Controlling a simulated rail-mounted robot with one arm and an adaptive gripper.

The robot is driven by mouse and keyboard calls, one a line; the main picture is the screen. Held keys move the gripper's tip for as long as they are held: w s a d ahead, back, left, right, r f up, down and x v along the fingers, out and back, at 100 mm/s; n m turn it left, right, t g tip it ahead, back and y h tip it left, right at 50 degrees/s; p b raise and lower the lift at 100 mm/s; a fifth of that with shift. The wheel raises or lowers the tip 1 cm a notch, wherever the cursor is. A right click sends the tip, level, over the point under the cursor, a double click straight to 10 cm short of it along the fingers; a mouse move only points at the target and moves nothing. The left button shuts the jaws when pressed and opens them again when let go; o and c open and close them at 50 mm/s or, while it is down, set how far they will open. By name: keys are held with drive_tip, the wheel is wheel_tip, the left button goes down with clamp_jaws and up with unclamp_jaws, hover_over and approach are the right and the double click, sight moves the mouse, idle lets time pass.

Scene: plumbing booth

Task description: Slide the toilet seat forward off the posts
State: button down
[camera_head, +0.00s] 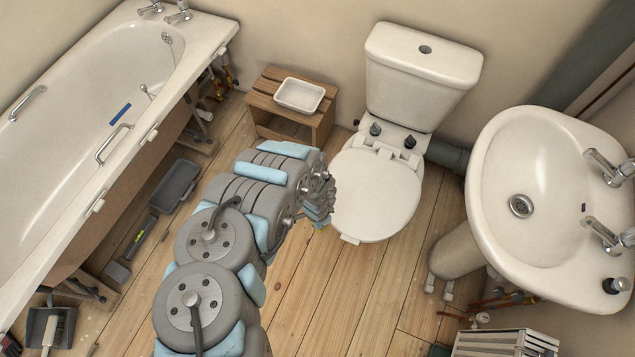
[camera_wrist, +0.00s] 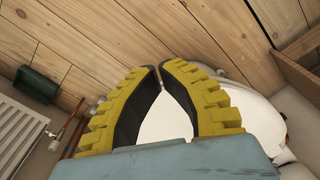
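The toilet seat (camera_head: 378,190) is white and lies flat with its lid down on the bowl. A small pale tab (camera_head: 349,239) shows at its front edge. My gripper (camera_head: 323,225) is low beside the seat's left edge, mostly hidden by my arm. The white toilet (camera_wrist: 262,120) shows behind and between the fingers. Contact with the seat cannot be told.
The cistern (camera_head: 420,75) stands behind the seat against the wall. A washbasin (camera_head: 540,190) is on the right, and a wooden stool (camera_head: 265,105) with a white dish (camera_head: 299,95) is at the back left. A bathtub (camera_head: 90,130) fills the left.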

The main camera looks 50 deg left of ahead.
drive_tip(key=w+f+b, duration=0.3)
drive_tip(key=f+b, duration=0.1)
drive_tip(key=f, duration=0.4)
drive_tip(key=shift+w+d+b, duration=0.3)
drive_tip(key=shift+b, duration=0.1)
drive_tip(key=shift+w, duration=0.2)
drive_tip(key=shift+w, duration=0.65)
drive_tip(key=shift+r, duration=0.1)
drive_tip(key=s+r+p, duration=0.4)
drive_tip(key=r+p, duration=0.1)
drive_tip(key=r, duration=0.5)
drive_tip(key=shift+a+p, duration=0.2)
drive_tip(key=shift+p, duration=0.2)
